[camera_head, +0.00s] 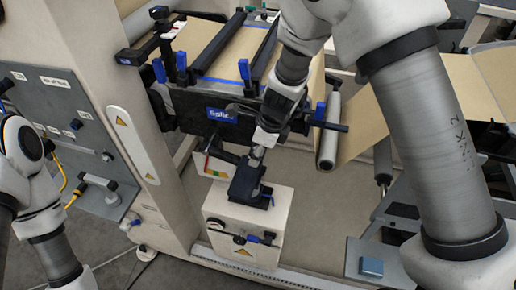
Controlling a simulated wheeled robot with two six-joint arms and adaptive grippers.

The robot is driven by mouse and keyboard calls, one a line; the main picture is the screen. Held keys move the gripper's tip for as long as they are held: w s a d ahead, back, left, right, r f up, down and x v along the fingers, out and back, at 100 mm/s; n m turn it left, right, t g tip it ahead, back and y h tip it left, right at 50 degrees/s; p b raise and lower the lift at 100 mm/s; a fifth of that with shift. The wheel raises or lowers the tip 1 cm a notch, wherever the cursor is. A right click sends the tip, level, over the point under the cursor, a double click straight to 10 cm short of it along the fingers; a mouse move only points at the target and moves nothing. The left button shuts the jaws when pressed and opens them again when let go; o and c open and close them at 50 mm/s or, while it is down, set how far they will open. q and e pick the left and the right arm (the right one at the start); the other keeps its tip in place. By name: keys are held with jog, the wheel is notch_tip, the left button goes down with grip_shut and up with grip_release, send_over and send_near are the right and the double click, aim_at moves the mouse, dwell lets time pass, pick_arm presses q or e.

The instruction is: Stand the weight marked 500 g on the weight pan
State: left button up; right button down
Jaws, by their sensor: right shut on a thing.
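My right gripper (262,140) reaches down from the top centre and is shut on a small grey metal piece (257,155), which looks like a weight. Its marking cannot be read at this size. The piece is just above a dark stand (248,184) on a beige box. I cannot tell whether it touches the stand, and no weight pan can be made out clearly. Of my left arm only links show at the left edge; its gripper is outside the view.
The beige box (232,213) has knobs on its front. Behind it is a black splice unit (190,111) with blue levers. A kraft sheet (425,92) hangs at right. A blue-topped block (371,266) lies on a grey surface at lower right. A machine panel (62,115) stands left.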

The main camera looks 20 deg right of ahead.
aim_at(249, 169)
jog(key=f, duration=0.1)
jog(key=w+f+b, duration=0.1)
jog(key=f+b, duration=0.1)
jog(key=shift+w+a+f, duration=0.3)
jog(key=shift+s+a+f+b, duration=0.15)
jog(key=shift+s+f+b, duration=0.05)
jog(key=shift+f+b, duration=0.25)
jog(key=shift+a+f, duration=0.1)
jog(key=shift+f, duration=0.2)
jog(key=shift+w+a+f+b, duration=0.1)
jog(key=shift+w+f+b, duration=0.25)
jog(key=shift+f, duration=0.1)
pick_arm(q)
jog(key=f, duration=0.4)
jog(key=shift+w+f, duration=0.2)
jog(key=shift+w, duration=0.2)
pick_arm(e)
jog(key=shift+s+r, duration=0.1)
jog(key=c, duration=0.6)
grip_release()
